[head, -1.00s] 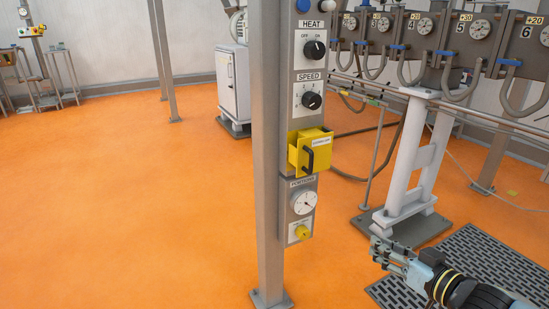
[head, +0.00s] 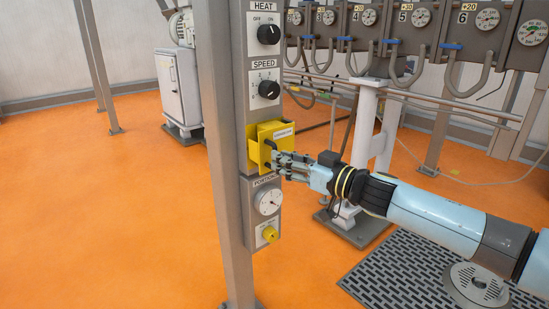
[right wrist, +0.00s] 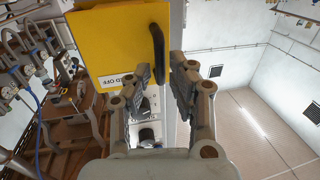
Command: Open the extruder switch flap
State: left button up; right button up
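The yellow extruder switch flap (head: 266,146) is on the grey column panel, below the SPEED dial. My right gripper (head: 277,160) reaches in from the right and is at the handle. In the right wrist view its two fingers (right wrist: 160,78) are apart, with the handle just beyond and between their tips. I cannot tell whether they touch it. My left gripper is not in view.
The HEAT knob (head: 268,34) and SPEED knob (head: 269,89) sit above the flap. The round PORTIONS dial (head: 268,201) and a yellow knob (head: 269,234) sit below. A grey post (head: 222,180) stands left of the panel. Orange floor (head: 110,220) is clear at left.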

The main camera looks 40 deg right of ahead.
jog(key=x, duration=0.3)
grip_shut()
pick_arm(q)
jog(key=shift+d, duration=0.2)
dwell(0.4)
